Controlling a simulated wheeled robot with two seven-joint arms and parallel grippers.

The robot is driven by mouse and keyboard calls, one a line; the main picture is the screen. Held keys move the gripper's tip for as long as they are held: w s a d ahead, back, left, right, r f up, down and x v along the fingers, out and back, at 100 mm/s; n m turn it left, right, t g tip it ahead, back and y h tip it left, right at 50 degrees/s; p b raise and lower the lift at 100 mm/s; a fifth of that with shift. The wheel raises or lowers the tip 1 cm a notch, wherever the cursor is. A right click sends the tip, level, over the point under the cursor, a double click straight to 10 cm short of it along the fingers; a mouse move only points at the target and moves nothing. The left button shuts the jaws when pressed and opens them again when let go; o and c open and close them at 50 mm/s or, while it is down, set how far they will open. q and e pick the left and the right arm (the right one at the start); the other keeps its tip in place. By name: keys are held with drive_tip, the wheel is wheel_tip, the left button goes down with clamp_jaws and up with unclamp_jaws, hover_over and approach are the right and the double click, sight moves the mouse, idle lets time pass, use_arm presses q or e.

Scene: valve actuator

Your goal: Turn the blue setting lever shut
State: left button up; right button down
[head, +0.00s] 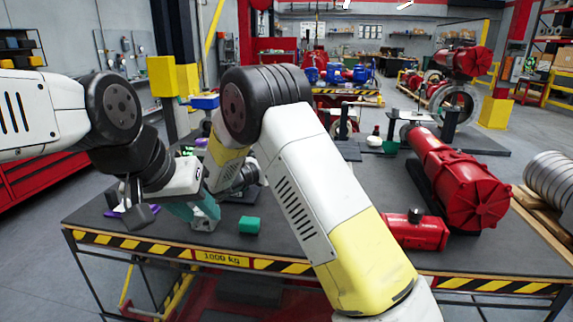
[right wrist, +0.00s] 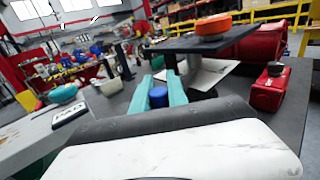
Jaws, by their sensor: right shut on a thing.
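In the right wrist view my right gripper (right wrist: 159,92) has two teal fingers shut on a blue cylindrical piece (right wrist: 158,98), which appears to be the blue lever's end. The rest of the lever is hidden. In the head view my right arm covers the right gripper and most of the valve area. My left gripper (head: 193,211) is low over the table's left part, with teal fingers pointing down. Its fingertips are partly hidden, so I cannot tell how far apart they are or whether they touch anything.
A green block (head: 250,225) lies near the front edge of the dark table (head: 320,250). A purple piece (head: 117,212) lies at its left. A red box (head: 418,231) and a large red actuator (head: 462,185) occupy the right.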

drive_tip(key=shift+m+g+h, duration=0.6)
drive_tip(key=shift+g, duration=0.3)
drive_tip(key=shift+w+d, duration=0.2)
drive_tip(key=shift+w, duration=1)
drive_tip(key=shift+w+d, duration=0.15)
drive_tip(key=shift+w, duration=1)
drive_tip(key=shift+d, duration=0.2)
drive_tip(key=c, duration=1.3)
unclamp_jaws()
drive_tip(key=shift+d, duration=0.15)
drive_tip(key=shift+a, duration=0.35)
